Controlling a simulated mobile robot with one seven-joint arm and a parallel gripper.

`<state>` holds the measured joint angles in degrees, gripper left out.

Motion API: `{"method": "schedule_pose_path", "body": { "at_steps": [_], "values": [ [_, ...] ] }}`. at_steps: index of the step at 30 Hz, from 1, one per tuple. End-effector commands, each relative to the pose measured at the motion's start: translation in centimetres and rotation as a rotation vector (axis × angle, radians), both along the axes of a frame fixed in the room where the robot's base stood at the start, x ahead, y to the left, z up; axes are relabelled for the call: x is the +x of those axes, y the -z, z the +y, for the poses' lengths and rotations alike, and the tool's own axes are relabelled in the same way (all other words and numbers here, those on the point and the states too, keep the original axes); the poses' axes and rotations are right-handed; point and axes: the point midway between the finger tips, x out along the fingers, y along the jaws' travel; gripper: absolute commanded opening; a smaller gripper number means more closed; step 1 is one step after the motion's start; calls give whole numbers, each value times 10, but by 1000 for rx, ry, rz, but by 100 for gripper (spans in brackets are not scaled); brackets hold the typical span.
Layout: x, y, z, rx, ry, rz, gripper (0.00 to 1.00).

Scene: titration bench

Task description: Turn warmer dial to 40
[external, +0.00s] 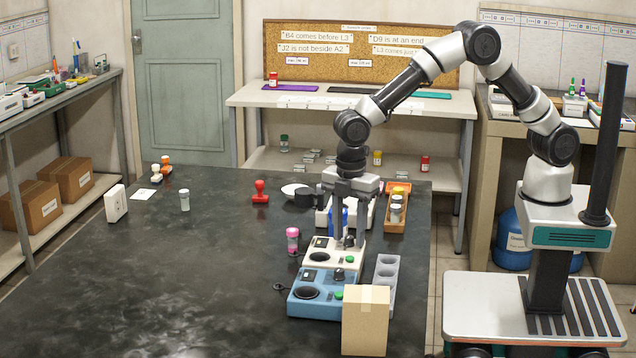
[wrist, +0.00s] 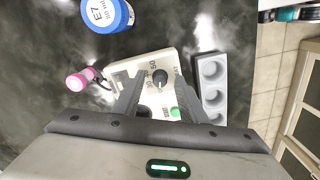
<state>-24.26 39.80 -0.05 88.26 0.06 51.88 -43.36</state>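A cream device with a black dial (wrist: 160,77), a green button and printed numbers (external: 333,257) stands on the dark bench. My gripper (external: 349,241) points down over it. In the wrist view my gripper (wrist: 160,82) has its two fingers apart, one on each side of the dial, with a gap visible around the knob. Whether the fingertips reach down to the dial's height is unclear. The dial's exact setting is too small to read. A similar blue device (external: 322,300) with its own dial (external: 339,275) stands just in front; which is the warmer cannot be told.
A grey rack with round wells (external: 386,275) stands close on the right, and a cardboard box (external: 365,320) in front. A blue-lidded bottle (wrist: 105,14) stands behind. The bench's left side is mostly clear.

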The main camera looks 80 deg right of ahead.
Motion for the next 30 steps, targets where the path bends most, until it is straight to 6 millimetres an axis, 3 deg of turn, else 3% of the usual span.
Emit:
{"method": "schedule_pose_path", "body": {
  "at_steps": [4,11,20,30],
  "values": [
    [0,0,0,0,0,0,38],
    [0,0,0,0,0,0,0],
    [0,-1,0,0,29,0,0],
    [0,-1,0,-1,235,1,0]
  ]
}}
